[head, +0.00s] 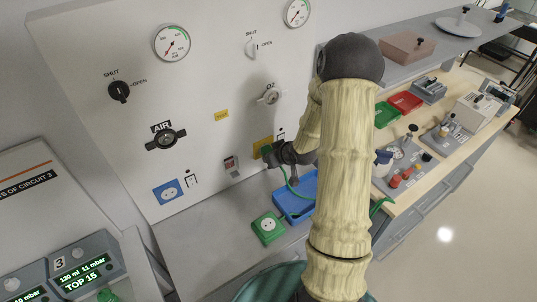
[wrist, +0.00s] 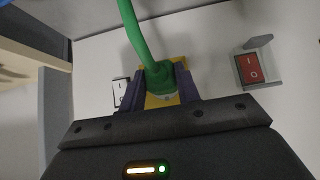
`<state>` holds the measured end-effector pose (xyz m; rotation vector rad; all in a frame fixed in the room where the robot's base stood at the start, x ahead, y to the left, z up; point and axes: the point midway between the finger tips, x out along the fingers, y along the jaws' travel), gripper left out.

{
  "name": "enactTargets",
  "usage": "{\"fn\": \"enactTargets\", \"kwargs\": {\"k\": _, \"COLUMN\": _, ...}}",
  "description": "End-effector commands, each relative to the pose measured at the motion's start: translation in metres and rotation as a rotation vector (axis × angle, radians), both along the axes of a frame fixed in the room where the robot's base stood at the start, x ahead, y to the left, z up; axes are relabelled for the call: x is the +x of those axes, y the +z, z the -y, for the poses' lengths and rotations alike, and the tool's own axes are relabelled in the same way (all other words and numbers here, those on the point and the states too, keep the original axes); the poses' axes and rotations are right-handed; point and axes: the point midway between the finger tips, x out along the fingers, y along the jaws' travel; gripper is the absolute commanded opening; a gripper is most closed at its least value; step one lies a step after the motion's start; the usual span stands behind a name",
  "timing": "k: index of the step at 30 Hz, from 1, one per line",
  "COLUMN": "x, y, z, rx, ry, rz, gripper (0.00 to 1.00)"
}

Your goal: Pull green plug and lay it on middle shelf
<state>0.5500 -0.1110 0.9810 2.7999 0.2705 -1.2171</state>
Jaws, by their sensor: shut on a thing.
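The green plug (wrist: 165,75) is between the purple fingers of my gripper (wrist: 160,95) in the wrist view, with its green cord (wrist: 133,25) running up and away. My gripper is shut on it. The yellow socket (wrist: 177,68) is right behind the plug on the panel; I cannot tell whether the plug is still seated in it. In the head view my gripper (head: 272,154) is at the yellow socket (head: 261,146), low on the panel, and my arm hides part of this area. Which surface is the middle shelf is not clear.
A grey ledge (head: 190,240) below the panel bears a green socket (head: 268,228) and a blue tray (head: 294,208). A blue socket (head: 168,191) and red switch (head: 231,164) are on the panel.

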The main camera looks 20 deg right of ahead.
Motion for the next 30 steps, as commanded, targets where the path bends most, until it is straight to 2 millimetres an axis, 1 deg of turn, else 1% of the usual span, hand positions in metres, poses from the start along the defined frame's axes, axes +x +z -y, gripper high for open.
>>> {"fn": "enactTargets", "kwargs": {"k": 17, "x": -0.005, "y": 0.000, "z": 0.001, "rx": 0.000, "ry": 0.000, "rz": -0.002, "gripper": 0.00}}
{"fn": "enactTargets", "kwargs": {"k": 30, "x": -0.018, "y": 0.000, "z": 0.004, "rx": 0.000, "ry": 0.000, "rz": -0.001, "gripper": 0.00}}
